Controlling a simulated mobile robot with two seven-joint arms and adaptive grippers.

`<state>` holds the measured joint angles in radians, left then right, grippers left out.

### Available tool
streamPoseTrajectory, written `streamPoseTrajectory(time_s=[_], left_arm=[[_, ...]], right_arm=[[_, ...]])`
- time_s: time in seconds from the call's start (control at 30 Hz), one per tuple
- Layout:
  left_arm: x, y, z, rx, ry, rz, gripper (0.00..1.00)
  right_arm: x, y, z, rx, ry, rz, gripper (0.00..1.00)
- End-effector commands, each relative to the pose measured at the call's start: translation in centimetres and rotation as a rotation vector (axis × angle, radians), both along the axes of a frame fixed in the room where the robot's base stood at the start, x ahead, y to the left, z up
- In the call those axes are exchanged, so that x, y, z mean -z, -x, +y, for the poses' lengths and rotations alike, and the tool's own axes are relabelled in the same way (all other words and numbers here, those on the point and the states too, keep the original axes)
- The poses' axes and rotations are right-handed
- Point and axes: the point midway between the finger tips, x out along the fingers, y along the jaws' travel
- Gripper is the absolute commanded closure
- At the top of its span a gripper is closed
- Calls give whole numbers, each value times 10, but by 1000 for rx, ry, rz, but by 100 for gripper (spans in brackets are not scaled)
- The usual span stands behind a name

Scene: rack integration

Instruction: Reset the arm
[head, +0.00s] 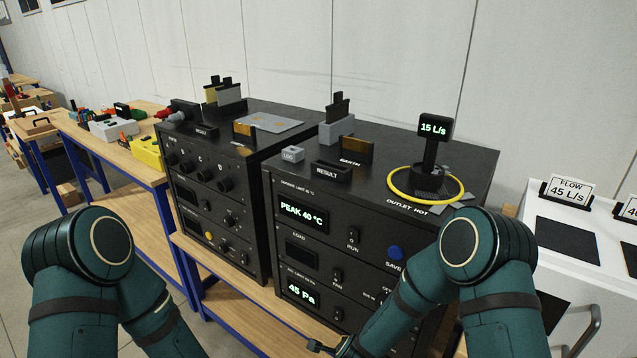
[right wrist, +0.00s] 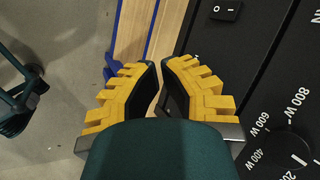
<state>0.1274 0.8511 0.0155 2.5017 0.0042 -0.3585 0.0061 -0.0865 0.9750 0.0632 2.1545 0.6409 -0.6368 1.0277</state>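My right gripper (right wrist: 160,70) shows in the right wrist view, with yellow stepped fingers and dark inner pads. The fingers stand apart with a gap and nothing between them. It hangs beside the front panel of a black instrument rack (right wrist: 255,75), over the wooden bench edge (right wrist: 168,30); I cannot tell if it touches. In the head view my right arm reaches down in front of the right black rack (head: 360,270), and its lower end is mostly hidden. My left arm comes in at the lower left, with its gripper out of view.
A second black rack (head: 215,190) stands to the left. On the right rack are a yellow ring (head: 392,185), a display reading 15 L/s (head: 434,128) and small blocks. A white cabinet (head: 590,245) is at right.

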Motion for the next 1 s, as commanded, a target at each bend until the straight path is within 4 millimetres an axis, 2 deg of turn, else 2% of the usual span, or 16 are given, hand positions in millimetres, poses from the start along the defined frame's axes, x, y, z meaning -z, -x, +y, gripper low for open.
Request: streamPoseTrajectory(time_s=[0.1,0.3,0.4,0.5,0.63,1.0], left_arm=[[0,0,0,0,0,0,0],[0,0,0,0,0,0,0],[0,0,0,0,0,0,0],[0,0,0,0,0,0,0],[0,0,0,0,0,0,0],[0,0,0,0,0,0,0]], right_arm=[[8,41,-14,-380,112,53,100],[12,113,-28,-999,232,78,100],[11,142,-31,-1226,260,66,100],[9,160,-34,-1373,275,48,100],[9,170,-35,-1454,281,35,100],[9,170,-34,-1459,282,34,100]])
